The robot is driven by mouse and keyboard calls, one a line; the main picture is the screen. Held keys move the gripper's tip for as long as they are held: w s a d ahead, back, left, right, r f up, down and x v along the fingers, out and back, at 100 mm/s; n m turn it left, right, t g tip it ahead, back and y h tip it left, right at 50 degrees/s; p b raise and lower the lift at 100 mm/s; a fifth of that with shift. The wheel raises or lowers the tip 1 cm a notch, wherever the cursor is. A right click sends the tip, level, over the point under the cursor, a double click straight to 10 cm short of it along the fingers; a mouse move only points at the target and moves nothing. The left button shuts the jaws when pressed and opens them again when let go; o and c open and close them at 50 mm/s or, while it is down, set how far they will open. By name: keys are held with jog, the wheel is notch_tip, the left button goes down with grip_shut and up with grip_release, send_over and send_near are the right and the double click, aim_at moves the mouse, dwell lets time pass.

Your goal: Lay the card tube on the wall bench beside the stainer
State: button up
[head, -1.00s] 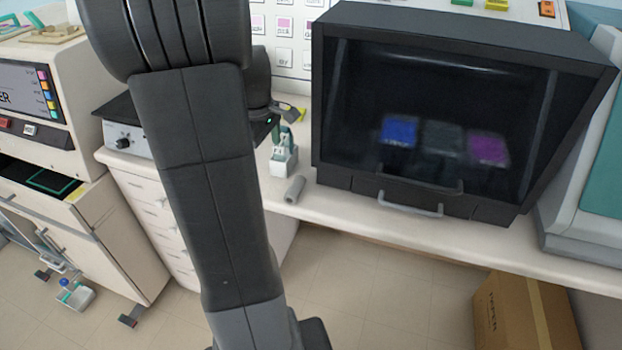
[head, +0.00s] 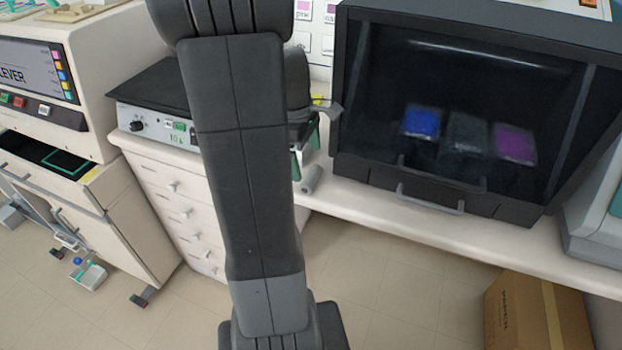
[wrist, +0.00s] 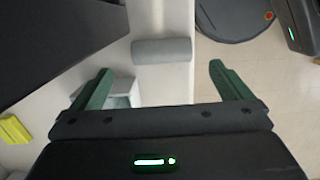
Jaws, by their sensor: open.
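The card tube (head: 311,180) is a short grey cylinder. It lies on the pale wall bench (head: 372,203) near its front edge, just left of the stainer (head: 350,100), a dark cabinet with a window and handle. In the wrist view the tube (wrist: 162,51) lies across the bench top, apart from my fingers and beyond their tips. My gripper (wrist: 160,72) is open with nothing between its green fingers. In the head view my gripper (head: 307,147) is above the bench, beside the stainer's left side, and my arm hides part of it.
A small white holder (wrist: 125,92) stands by one finger in the wrist view. A yellow block (wrist: 14,130) lies farther left on the bench. Drawers (head: 170,195) and a black-topped device (head: 150,120) are left of my arm. A cardboard box (head: 535,315) stands on the floor.

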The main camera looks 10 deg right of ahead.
aim_at(310, 174)
jog(key=f, duration=0.3)
jog(key=d+f, duration=0.1)
jog(key=shift+s+f, duration=0.4)
jog(key=shift+a, duration=0.1)
jog(key=c, duration=1.1)
jog(key=shift+r, duration=0.2)
